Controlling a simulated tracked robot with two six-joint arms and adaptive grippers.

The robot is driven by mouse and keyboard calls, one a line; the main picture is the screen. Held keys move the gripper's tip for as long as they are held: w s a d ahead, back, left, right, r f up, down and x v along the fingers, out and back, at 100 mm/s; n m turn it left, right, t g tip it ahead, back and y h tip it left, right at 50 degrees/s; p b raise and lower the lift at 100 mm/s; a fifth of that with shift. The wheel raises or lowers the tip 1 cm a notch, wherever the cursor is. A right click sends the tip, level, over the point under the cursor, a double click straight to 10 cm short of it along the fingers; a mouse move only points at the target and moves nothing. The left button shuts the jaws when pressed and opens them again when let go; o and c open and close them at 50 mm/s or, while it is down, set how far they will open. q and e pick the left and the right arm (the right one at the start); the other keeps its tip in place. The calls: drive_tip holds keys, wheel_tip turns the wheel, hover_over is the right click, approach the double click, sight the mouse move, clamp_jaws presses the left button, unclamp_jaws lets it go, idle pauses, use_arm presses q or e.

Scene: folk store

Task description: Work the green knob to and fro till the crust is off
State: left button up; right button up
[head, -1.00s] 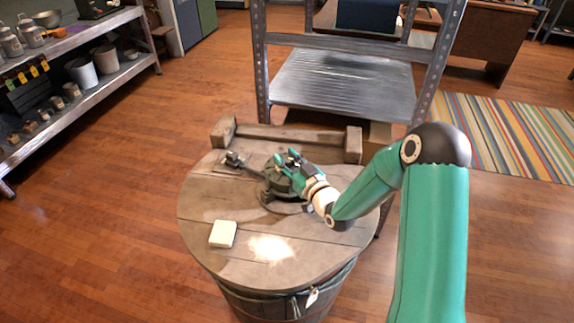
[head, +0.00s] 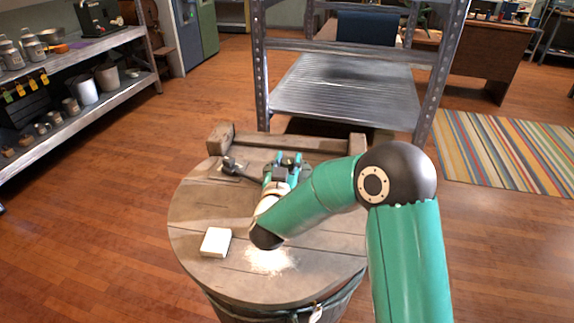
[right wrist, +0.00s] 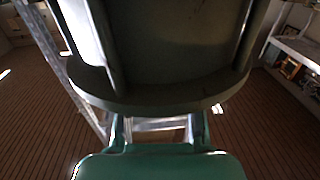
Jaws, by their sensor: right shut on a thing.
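The knob is a dark grey-green round body that fills the top of the right wrist view (right wrist: 165,55), with upright ribs and a wide rim. In the head view it is on the round wooden barrel top (head: 195,205), mostly hidden behind my right gripper (head: 287,162). That gripper is shut on the knob, with its wrist on the near side. A pale, grainy patch (head: 272,261) lies on the barrel top in front of my wrist. I cannot make out any crust on the knob itself. My left gripper is not in view.
A white block (head: 216,242) lies on the barrel top at the left. A dark fitting with a rod (head: 231,165) lies left of the knob. A wooden beam (head: 222,138) borders the back. A metal rack (head: 345,88) stands behind; loaded shelves (head: 75,125) stand at the left.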

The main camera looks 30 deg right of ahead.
idle(0.5)
drive_tip(key=o, duration=1.2)
drive_tip(key=shift+s+a, duration=0.1)
drive_tip(key=v, duration=1.1)
drive_tip(key=shift+s+a, duration=0.15)
drive_tip(key=shift+a, duration=0.25)
